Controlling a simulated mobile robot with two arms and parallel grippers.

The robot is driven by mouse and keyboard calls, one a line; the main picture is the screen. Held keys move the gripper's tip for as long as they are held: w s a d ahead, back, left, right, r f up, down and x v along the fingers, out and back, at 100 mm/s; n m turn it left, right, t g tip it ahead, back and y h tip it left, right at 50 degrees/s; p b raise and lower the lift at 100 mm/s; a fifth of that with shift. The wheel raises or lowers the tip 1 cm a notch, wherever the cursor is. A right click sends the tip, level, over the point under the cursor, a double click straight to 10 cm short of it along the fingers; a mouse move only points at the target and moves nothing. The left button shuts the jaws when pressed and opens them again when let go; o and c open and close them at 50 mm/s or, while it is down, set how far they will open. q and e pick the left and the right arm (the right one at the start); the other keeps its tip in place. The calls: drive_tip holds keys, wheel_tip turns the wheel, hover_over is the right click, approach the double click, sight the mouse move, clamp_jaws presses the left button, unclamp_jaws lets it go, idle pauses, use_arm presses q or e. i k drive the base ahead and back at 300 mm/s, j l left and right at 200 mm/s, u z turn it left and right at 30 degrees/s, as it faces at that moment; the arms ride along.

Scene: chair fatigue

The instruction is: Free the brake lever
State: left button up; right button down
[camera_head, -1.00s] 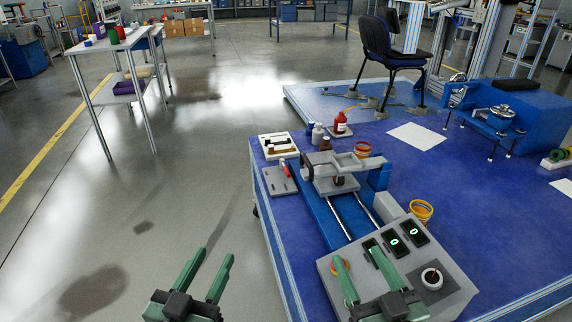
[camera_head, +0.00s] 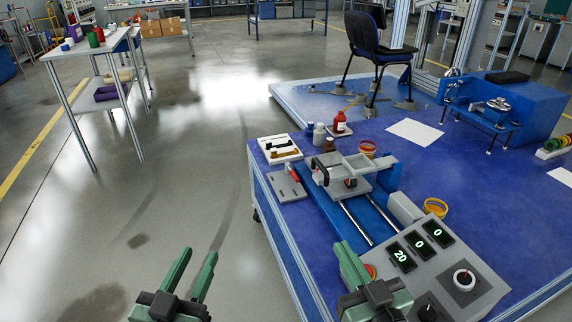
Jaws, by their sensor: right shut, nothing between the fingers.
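A grey carriage (camera_head: 352,178) sits on two steel rails over a blue base on the blue table. A dark curved handle (camera_head: 320,172) stands at its left end and may be the brake lever; I cannot tell for sure. My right gripper (camera_head: 350,252) is shut and empty, above the left edge of the grey control box (camera_head: 440,280). It partly hides an orange-red button (camera_head: 370,271) there. My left gripper (camera_head: 196,258) is open and empty, over the floor left of the table.
Three displays (camera_head: 421,244) read 20, 0 and 0; a knob (camera_head: 464,279) is beside them. A grey plate with a red-handled tool (camera_head: 292,174), a white tray (camera_head: 279,148), bottles (camera_head: 319,133) and tape rolls (camera_head: 435,207) surround the rig. A chair (camera_head: 372,50) stands behind.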

sight(293, 173)
drive_tip(key=i+j+z, duration=0.1)
drive_tip(key=i+j, duration=0.75)
drive_tip(key=i, duration=0.1)
